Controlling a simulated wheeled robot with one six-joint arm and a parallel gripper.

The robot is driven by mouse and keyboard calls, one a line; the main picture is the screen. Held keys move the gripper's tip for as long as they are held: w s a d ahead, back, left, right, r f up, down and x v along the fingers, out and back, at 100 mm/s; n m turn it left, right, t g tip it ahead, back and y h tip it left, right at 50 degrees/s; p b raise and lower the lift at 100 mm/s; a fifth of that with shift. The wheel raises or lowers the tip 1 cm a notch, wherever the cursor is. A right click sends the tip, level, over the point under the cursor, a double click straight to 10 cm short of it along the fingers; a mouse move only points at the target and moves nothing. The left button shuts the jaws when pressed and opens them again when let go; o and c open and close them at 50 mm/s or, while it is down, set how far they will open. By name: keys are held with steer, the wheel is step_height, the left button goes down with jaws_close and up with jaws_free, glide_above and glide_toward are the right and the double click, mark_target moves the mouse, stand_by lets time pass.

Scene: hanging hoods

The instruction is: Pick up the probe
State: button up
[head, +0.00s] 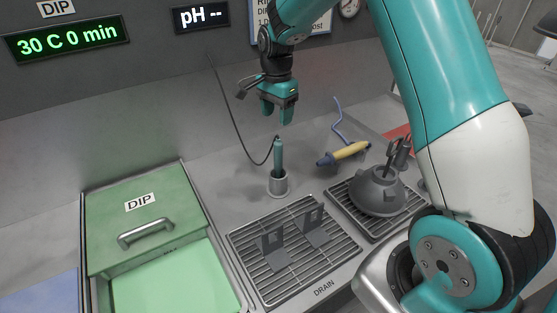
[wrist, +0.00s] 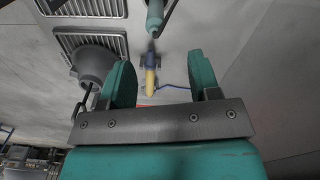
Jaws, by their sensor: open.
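The probe (head: 278,155) is a slim teal rod standing upright in a small grey cup (head: 278,184), with a thin black cable running from its top up to the wall. In the wrist view the probe (wrist: 155,15) shows at the top edge, beyond my fingers. My gripper (head: 277,112) hangs above the probe in the head view, its teal fingers apart and pointing down. In the wrist view my gripper (wrist: 163,80) has nothing between its fingers. The probe's lower end is hidden inside the cup.
The green DIP tank (head: 150,220) with a handled lid is at left. A drain rack (head: 290,250) with two upright brackets is in front. A grey hood (head: 378,190) sits on a second rack (head: 412,205) at right. A yellow-and-blue tool (head: 345,153) lies behind.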

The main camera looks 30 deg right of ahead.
mark_target(278, 141)
step_height(278, 141, down, 6)
steer(key=shift+f+p, duration=0.25)
steer(key=shift+p, duration=0.65)
steer(key=f+p, duration=0.1)
steer(key=f, duration=0.1)
steer(key=f+p, duration=0.2)
steer(key=shift+s, duration=0.4)
steer(key=shift+f, duration=0.65)
jaws_close()
steer(key=shift+w+r, duration=0.1)
